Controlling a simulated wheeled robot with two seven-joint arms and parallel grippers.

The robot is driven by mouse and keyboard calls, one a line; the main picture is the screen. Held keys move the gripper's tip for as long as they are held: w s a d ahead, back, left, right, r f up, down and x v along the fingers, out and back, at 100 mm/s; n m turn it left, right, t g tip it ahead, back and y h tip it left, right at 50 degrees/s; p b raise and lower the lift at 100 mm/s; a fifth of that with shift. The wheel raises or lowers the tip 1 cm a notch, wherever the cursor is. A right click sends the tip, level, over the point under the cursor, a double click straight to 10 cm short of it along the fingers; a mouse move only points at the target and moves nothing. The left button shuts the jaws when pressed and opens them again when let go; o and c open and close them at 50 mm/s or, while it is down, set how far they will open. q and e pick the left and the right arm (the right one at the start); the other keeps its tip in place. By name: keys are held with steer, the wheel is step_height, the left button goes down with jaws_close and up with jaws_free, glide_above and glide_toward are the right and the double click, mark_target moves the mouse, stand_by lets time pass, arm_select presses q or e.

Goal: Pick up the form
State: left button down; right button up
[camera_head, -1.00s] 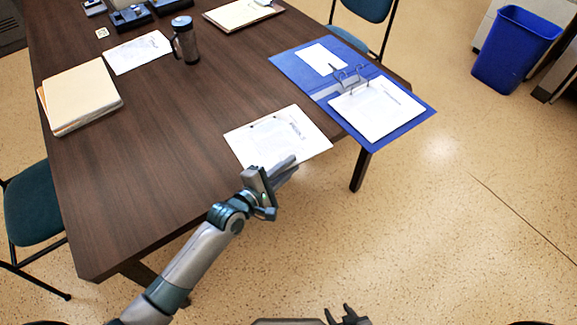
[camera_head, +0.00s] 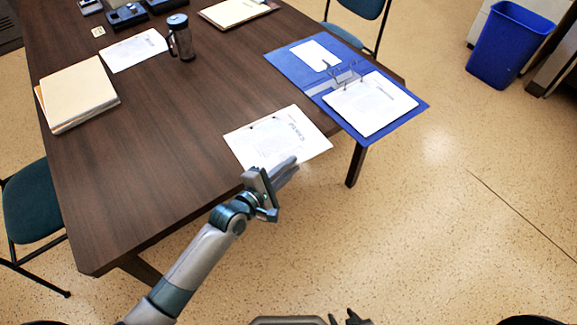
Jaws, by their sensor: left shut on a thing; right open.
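The form is a white printed sheet (camera_head: 270,138) with punched holes near its far edge. It lies at the table's near right edge, and its near part reaches past that edge. My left gripper (camera_head: 283,172) is at the form's near edge, shut on it, and its fingers hide part of that edge. The form looks roughly flat; I cannot tell whether any of it is lifted. My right gripper (camera_head: 350,318) is low at the bottom edge of the view, open and empty, largely cut off by the frame.
An open blue ring binder (camera_head: 418,107) with paper overhangs the table's right edge. Chairs stand left (camera_head: 33,207) and behind.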

arm_select(q)
steer(key=shift+f, duration=0.1)
arm_select(e)
steer(key=shift+w+a, duration=0.1)
arm_select(q)
steer(key=c, duration=1.7)
jaws_free()
arm_select(e)
steer(key=shift+a, duration=0.25)
arm_select(q)
steer(key=shift+o, duration=0.2)
steer(key=shift+s+a, duration=0.1)
steer(key=shift+s, duration=0.05)
steer(key=shift+s+a, duration=0.4)
steer(key=shift+s, duration=0.1)
steer(key=b+v, duration=0.1)
steer(key=v, duration=1.5)
arm_select(e)
steer(key=shift+t+y, duration=0.3)
steer(key=shift+t, duration=0.3)
steer(key=w, duration=0.1)
steer(key=w+a+r, duration=0.2)
steer(key=w, duration=0.1)
steer(key=shift+w+a+r, duration=0.1)
steer(key=shift+a+r, duration=0.05)
arm_select(q)
steer(key=shift+w, duration=0.1)
steer(key=shift+c, duration=0.3)
